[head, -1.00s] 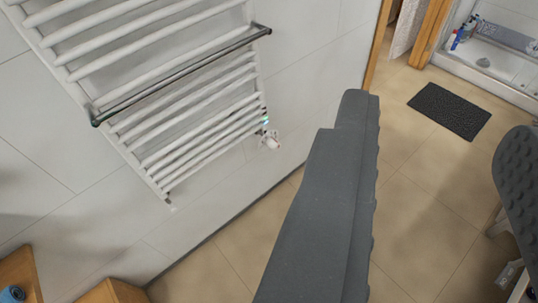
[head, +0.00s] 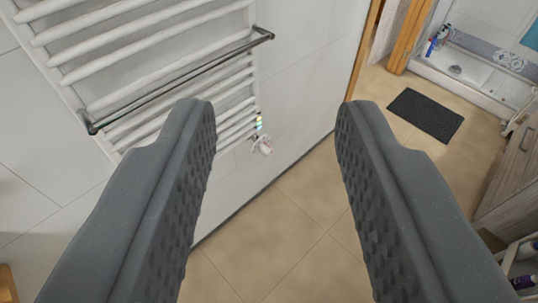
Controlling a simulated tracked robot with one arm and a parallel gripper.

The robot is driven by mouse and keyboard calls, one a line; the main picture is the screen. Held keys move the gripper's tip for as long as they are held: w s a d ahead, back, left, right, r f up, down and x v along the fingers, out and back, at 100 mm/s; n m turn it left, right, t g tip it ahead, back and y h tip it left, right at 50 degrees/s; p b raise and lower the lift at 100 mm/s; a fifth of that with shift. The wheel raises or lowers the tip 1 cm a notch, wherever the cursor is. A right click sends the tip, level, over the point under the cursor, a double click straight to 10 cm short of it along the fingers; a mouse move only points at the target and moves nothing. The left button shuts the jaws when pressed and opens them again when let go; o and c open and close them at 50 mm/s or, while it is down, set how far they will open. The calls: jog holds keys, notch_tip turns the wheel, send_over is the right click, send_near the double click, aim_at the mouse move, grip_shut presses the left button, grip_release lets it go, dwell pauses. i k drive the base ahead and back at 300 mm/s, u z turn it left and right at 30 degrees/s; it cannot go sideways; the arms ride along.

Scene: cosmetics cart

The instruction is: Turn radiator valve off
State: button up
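The radiator valve (head: 262,145) is a small white knob at the lower right corner of the white towel radiator (head: 140,48), close to the wall. A strip of coloured marks (head: 259,121) shows just above it. My gripper (head: 272,108) is open and empty, with its two grey, studded fingers wide apart. In the picture the valve lies between the fingertips, nearer the left one, but it is farther off and nothing touches it.
A metal towel bar (head: 180,78) sticks out across the radiator. The tiled floor (head: 290,235) is clear between the fingers. A dark mat (head: 426,115) lies before the shower tray (head: 470,76). A wooden cabinet (head: 510,180) stands at the right.

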aim_at(264, 147)
jog(key=u, duration=0.05)
jog(key=i, duration=1)
jog(key=z, duration=0.05)
